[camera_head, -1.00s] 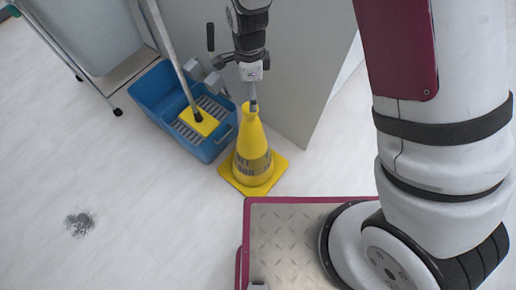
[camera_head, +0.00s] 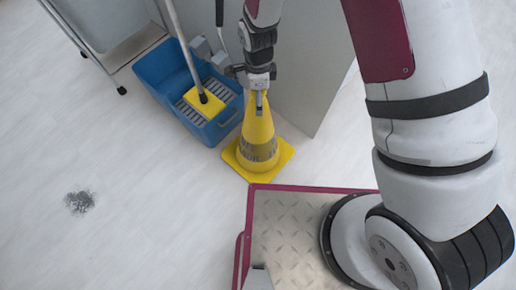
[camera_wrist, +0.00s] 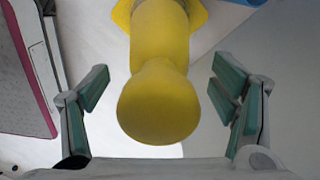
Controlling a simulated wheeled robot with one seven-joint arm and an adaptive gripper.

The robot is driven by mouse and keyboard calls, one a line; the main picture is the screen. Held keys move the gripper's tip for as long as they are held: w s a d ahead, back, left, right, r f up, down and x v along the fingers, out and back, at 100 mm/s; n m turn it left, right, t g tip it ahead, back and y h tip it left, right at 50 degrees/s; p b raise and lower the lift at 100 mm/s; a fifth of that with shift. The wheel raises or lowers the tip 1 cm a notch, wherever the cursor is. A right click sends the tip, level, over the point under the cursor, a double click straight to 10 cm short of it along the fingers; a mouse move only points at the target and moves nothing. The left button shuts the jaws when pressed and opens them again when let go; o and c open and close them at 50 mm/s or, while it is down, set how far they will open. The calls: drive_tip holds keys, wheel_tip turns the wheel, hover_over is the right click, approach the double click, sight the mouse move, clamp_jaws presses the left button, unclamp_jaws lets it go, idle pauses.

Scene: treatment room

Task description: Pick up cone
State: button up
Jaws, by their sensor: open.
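A yellow cone (camera_head: 258,137) with a square base and dark lettering stands upright on the floor, beside the blue mop bucket. In the wrist view the cone's rounded top (camera_wrist: 158,102) lies between the two fingers, with gaps on both sides. My gripper (camera_head: 260,101) is over the cone's top in the head view, pointing down. In the wrist view my gripper (camera_wrist: 158,90) is open, its green-padded fingers apart and not touching the cone.
A blue mop bucket (camera_head: 162,72) with a yellow mop (camera_head: 205,103) stands left of the cone. A grey panel (camera_head: 310,70) stands close behind and right. A cart (camera_head: 105,30) is at upper left. A dark patch (camera_head: 79,202) marks the open floor at left.

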wheel_tip(320, 180, down, 3)
drive_tip(key=shift+r+b, duration=0.15)
drive_tip(key=shift+b, duration=0.2)
drive_tip(key=c, duration=1.2)
drive_tip(key=shift+r, duration=0.1)
